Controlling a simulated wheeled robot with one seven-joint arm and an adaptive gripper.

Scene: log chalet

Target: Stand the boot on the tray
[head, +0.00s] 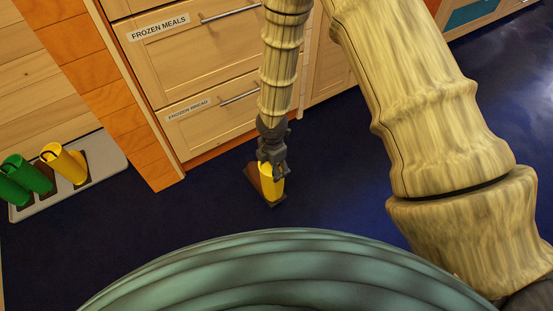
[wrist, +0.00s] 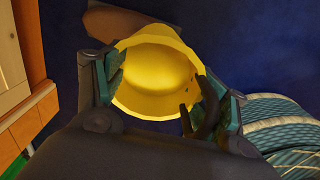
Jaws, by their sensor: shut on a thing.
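A yellow boot with a brown foot (head: 268,186) is low over or on the dark blue floor in front of the drawers; I cannot tell whether it touches the floor. My gripper (head: 273,168) is shut on the boot's upper shaft. In the wrist view the yellow boot (wrist: 155,75) is seen from above into its open top, between the two fingers of my gripper (wrist: 160,95). The grey tray (head: 105,165) lies on the floor at the left, well away from the boot. It holds another yellow boot (head: 65,163) and green boots (head: 27,176), their shafts leaning.
Wooden drawers labelled frozen meals (head: 190,45) and frozen bread (head: 225,115) stand behind my gripper. An orange wooden cabinet side (head: 125,110) rises between the drawers and the tray. The blue floor (head: 150,220) between boot and tray is clear.

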